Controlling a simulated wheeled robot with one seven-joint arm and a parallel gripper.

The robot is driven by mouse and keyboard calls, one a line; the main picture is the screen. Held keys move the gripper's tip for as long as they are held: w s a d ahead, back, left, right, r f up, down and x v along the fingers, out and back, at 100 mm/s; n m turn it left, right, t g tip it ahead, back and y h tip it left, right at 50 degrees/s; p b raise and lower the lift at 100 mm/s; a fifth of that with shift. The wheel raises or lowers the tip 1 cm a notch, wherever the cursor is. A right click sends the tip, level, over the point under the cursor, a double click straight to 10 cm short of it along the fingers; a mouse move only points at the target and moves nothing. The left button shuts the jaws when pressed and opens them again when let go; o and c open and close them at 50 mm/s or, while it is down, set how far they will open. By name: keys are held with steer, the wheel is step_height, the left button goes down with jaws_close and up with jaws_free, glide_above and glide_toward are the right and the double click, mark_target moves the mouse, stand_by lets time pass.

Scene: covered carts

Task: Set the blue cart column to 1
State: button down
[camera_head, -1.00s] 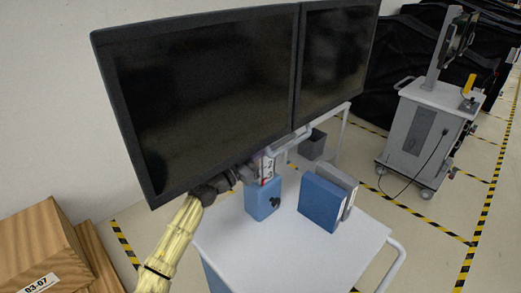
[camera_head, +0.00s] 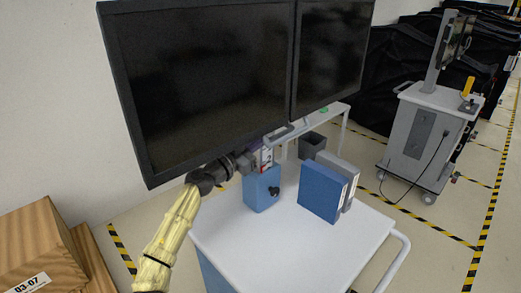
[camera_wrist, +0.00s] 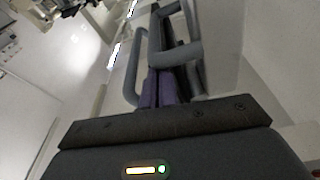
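The blue cart has a white top (camera_head: 300,250) and a blue column box (camera_head: 262,188) with a black knob (camera_head: 274,190). Above the box, a white column scale (camera_head: 266,158) shows a 2; its other marks are partly hidden. Two dark monitors (camera_head: 200,85) stand on the column. My gripper (camera_head: 252,150) is at a grey handle under the monitors, beside the column. In the wrist view, its purple fingers (camera_wrist: 159,88) are close together at the grey looped handle (camera_wrist: 172,52) and seem shut on it. The contact itself is partly hidden.
Blue and grey binders (camera_head: 323,192) stand on the cart top, right of the column. A wooden box (camera_head: 38,245) is at the lower left. A grey cart (camera_head: 420,140) stands at the right, with open floor between the carts.

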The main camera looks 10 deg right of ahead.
step_height(320, 180, down, 7)
steer(key=b, duration=0.9)
steer(key=shift+d, duration=0.2)
steer(key=shift+f, duration=0.1)
